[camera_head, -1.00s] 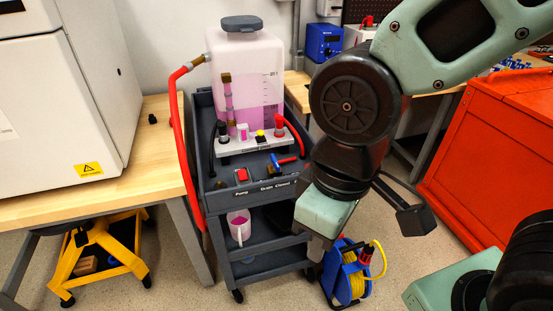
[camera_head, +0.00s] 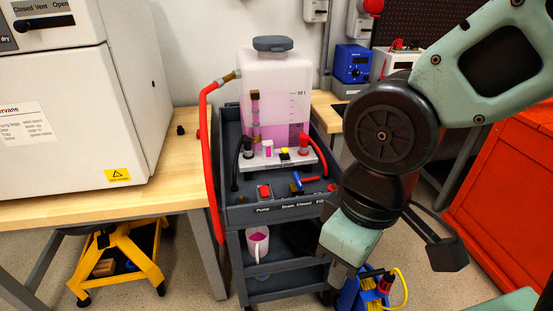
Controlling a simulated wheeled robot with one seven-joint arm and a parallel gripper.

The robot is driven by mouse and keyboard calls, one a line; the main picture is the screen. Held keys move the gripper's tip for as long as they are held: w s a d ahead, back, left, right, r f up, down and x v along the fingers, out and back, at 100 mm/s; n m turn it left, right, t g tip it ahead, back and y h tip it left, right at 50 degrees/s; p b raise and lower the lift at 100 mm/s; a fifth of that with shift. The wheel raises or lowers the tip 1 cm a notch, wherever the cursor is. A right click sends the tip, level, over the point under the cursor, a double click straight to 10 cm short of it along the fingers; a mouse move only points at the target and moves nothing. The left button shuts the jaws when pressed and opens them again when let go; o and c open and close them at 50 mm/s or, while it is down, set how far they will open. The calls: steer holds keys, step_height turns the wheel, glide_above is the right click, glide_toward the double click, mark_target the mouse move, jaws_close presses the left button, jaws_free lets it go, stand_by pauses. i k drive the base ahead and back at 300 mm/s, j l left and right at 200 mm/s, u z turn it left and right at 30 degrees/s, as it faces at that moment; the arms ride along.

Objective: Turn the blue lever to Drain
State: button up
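The blue lever (camera_head: 297,180) stands on the top of the dark grey cart, at the front. It is small here; its handle leans slightly left in the picture, beside a short red pipe. I cannot tell for sure which mark it points at. The labels Drain, Closed and a partly hidden Fill (camera_head: 304,204) run along the cart's front edge below it. My gripper (camera_head: 340,278) hangs in front of the cart, to the right of and lower than the lever, apart from it. Its fingers are seen from behind and barely show, so their opening is unclear.
A tank of pink liquid (camera_head: 272,95) stands on the cart (camera_head: 262,215), with a red hose (camera_head: 206,150) down its left side. A red Pump button (camera_head: 264,191) is left of the lever. A workbench (camera_head: 130,205) is at left, a red cabinet (camera_head: 505,185) at right.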

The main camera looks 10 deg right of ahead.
mark_target(298, 184)
steer(key=i+j, duration=0.2)
steer(key=j, duration=0.15)
steer(key=i+j, duration=0.45)
steer(key=j, duration=0.2)
steer(key=z, duration=0.05)
